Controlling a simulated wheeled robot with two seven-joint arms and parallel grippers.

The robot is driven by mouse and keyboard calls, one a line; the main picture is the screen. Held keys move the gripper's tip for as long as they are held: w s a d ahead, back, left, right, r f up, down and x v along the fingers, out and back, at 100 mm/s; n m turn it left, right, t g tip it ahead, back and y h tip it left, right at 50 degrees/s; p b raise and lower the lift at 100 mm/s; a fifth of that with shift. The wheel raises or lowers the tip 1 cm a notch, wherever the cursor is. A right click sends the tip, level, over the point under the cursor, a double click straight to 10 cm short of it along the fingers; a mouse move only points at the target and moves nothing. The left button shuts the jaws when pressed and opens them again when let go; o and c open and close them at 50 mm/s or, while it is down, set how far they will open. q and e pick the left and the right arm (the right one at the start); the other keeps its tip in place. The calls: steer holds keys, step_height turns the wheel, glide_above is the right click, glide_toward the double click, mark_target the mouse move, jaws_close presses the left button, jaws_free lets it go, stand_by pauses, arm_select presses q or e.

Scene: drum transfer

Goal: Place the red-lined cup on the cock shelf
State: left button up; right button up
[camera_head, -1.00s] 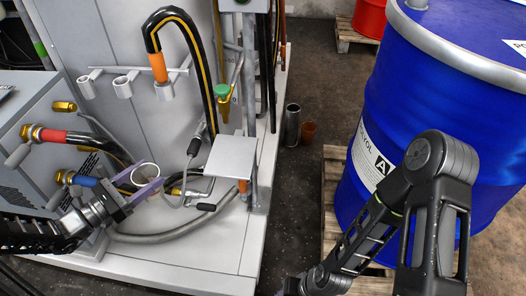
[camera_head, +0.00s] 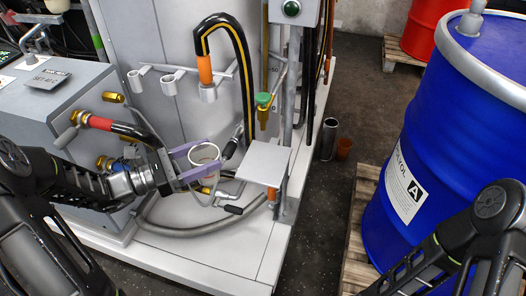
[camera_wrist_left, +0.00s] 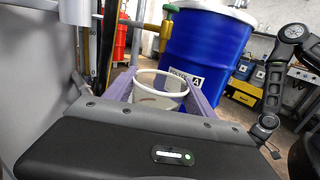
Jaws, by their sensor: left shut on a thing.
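A whitish, translucent cup (camera_head: 204,154) is held upright between the purple fingers of my left gripper (camera_head: 207,161). The cup's open rim also shows in the left wrist view (camera_wrist_left: 160,82), with the fingers on either side of it. A red lining cannot be made out. A small flat grey shelf (camera_head: 263,163) stands to the right of the cup, below a cock with a green cap (camera_head: 264,100). The cup is apart from the shelf, and the shelf top is bare. My right arm shows at the lower right, but its gripper is out of view.
Hoses and pipe stubs (camera_head: 172,80) hang on the grey cabinet behind. A grey hose (camera_head: 180,228) lies on the base below. A blue drum (camera_head: 440,130) stands on a pallet at the right.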

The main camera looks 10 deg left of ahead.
arm_select(q)
steer(key=b+x, duration=0.2)
steer(key=x, duration=1.4)
steer(key=shift+f, duration=0.2)
steer(key=shift+f+b, duration=0.45)
steer(key=shift+f, duration=1.3)
steer(key=shift+f, duration=0.15)
steer(key=o, duration=1.3)
